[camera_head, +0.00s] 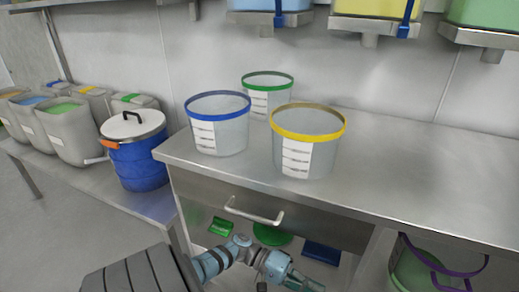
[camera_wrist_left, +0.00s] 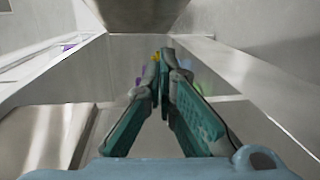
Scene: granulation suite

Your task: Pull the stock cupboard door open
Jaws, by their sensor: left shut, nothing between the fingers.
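The steel counter unit (camera_head: 400,190) has a front panel with a pale bar handle (camera_head: 255,212) below its top. This may be the cupboard door, but I cannot tell its outline or whether it stands ajar. My left gripper (camera_head: 308,286) is at the bottom of the head view, below and right of the handle and apart from it. In the left wrist view its teal fingers (camera_wrist_left: 163,62) meet at the tips, shut and empty. The fingers hide part of what lies ahead. My right gripper is in neither view.
Blue-rimmed (camera_head: 218,125), green-rimmed (camera_head: 267,93) and yellow-rimmed (camera_head: 306,142) tubs stand on the counter. A green scoop (camera_head: 220,226), green lid (camera_head: 272,235) and blue item (camera_head: 322,253) show below the handle. A blue drum (camera_head: 138,160) stands left; a purple-rimmed tub (camera_head: 412,270) sits lower right.

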